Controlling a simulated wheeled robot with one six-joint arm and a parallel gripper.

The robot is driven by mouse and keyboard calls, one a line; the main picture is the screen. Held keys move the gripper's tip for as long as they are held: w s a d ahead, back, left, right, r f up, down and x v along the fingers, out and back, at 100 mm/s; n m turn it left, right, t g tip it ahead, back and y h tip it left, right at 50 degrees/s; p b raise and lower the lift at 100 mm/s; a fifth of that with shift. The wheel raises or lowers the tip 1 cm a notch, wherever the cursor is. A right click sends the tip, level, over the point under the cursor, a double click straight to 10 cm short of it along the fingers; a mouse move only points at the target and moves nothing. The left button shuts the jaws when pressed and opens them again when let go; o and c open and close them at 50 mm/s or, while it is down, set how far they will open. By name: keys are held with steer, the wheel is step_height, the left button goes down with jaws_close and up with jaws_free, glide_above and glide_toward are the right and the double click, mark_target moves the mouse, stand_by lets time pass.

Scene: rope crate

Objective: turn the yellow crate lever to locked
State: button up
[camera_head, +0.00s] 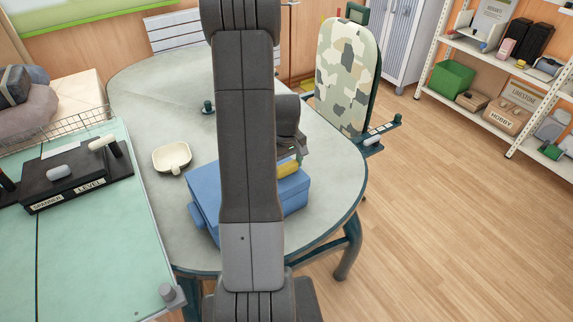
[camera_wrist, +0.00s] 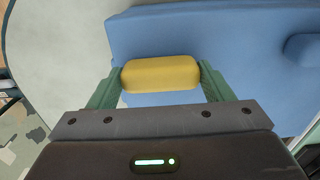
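The blue crate (camera_head: 205,187) stands on the grey table, partly hidden behind my arm. Its yellow lever (camera_head: 289,168) shows on its top right part, just right of my arm. In the wrist view the yellow lever (camera_wrist: 160,73) lies crosswise between the two green fingers of my gripper (camera_wrist: 160,82). The fingers meet both ends of the lever with no clear gap, so my gripper looks shut on it. The blue crate (camera_wrist: 230,35) lies under and beyond the lever. Any lock marking is out of sight.
The grey table (camera_head: 160,85) holds a cream dish (camera_head: 172,158) left of the crate. A green workbench (camera_head: 85,240) with a black labelled holder (camera_head: 75,180) is at left. A camouflage-patterned board (camera_head: 347,75) stands behind at right. The wooden floor at right is clear.

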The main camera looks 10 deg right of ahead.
steer(key=shift+m, duration=0.3)
steer(key=m+b, duration=0.2)
steer(key=m, duration=0.1)
steer(key=shift+s+m, duration=0.3)
steer(key=shift+s, duration=0.1)
steer(key=m+b, duration=0.1)
steer(key=m, duration=0.1)
steer(key=s+m+b, duration=0.1)
steer(key=m, duration=0.1)
steer(key=shift+m, duration=0.3)
steer(key=m, duration=0.3)
steer(key=m+b, duration=0.1)
steer(key=shift+s+a, duration=0.3)
steer(key=shift+s, duration=0.1)
steer(key=m, duration=0.3)
steer(key=m+b, duration=0.1)
steer(key=m, duration=0.1)
steer(key=shift+s+a, duration=0.25)
steer(key=shift+a, duration=0.15)
steer(key=shift+m, duration=0.3)
steer(key=o, duration=1)
steer(key=shift+c, duration=0.2)
steer(key=shift+r, duration=0.1)
step_height(320, 180, up, 14)
